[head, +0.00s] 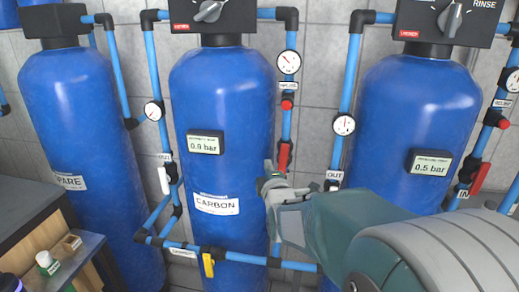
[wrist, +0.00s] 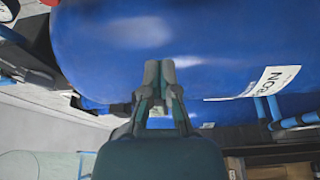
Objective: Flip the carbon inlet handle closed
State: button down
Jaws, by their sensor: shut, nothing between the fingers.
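The blue carbon tank (head: 220,115) stands in the middle of the head view with a CARBON label (head: 215,204). A red handle (head: 284,155) sits on the blue pipe to its right, lying roughly upright along the pipe. I take it for the carbon inlet handle; no IN label shows beside it. My gripper (head: 268,172) is just below and left of this handle, in front of the tank's right side; I cannot tell if they touch. In the wrist view my gripper (wrist: 159,70) is shut and empty, its fingertips against the blue background of the tank (wrist: 220,45).
A white handle (head: 165,180) is on the pipe left of the carbon tank, and a yellow handle (head: 208,265) is on the low pipe. Another blue tank (head: 412,130) stands right, a spare tank (head: 80,120) left. A gauge (head: 289,62) is above the red handle.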

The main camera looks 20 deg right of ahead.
jog(key=d, duration=0.1)
send_near(262, 142)
jog(key=w, duration=0.3)
jog(key=x, duration=0.2)
jog(key=d+x, duration=0.1)
jog(key=x, duration=0.1)
jog(key=shift+s, duration=0.1)
jog(key=shift+s+d+f, duration=0.1)
jog(key=shift+s+d, duration=1.05)
jog(key=shift+d, duration=0.3)
jog(key=shift+s+m, duration=0.1)
jog(key=shift+m, duration=0.3)
